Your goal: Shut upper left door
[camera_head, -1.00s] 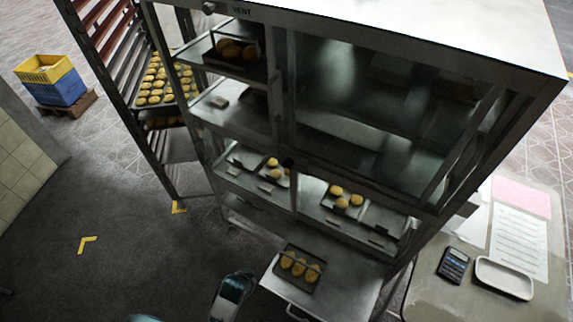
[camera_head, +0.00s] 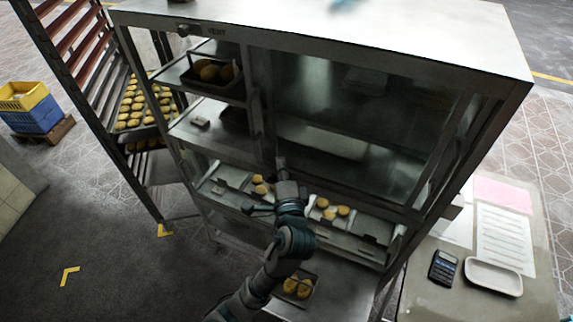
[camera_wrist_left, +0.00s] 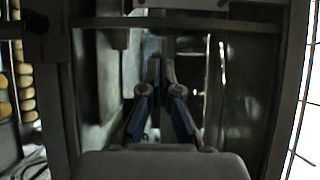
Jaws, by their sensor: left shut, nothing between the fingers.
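The metal oven cabinet (camera_head: 340,35) fills the middle of the head view. Its upper left bay (camera_head: 205,108) is uncovered, with trays and dark rolls visible inside. A glazed panel (camera_head: 350,125) covers the upper right bay. A vertical frame with a handle (camera_head: 255,110) stands between the bays; I cannot tell clearly which part of it is the left door. My left gripper (camera_head: 281,165) is raised in front of the cabinet's middle, near the foot of this frame. It is shut and empty. In the left wrist view its fingers (camera_wrist_left: 158,75) point at dark metal and glass. My right gripper is out of view.
Lower shelves hold buns (camera_head: 335,208). A tray of pastries (camera_head: 298,287) lies low behind my left arm. A tray rack (camera_head: 75,75) stands at left. A counter with a calculator (camera_head: 443,267) is at right. The floor at lower left is clear.

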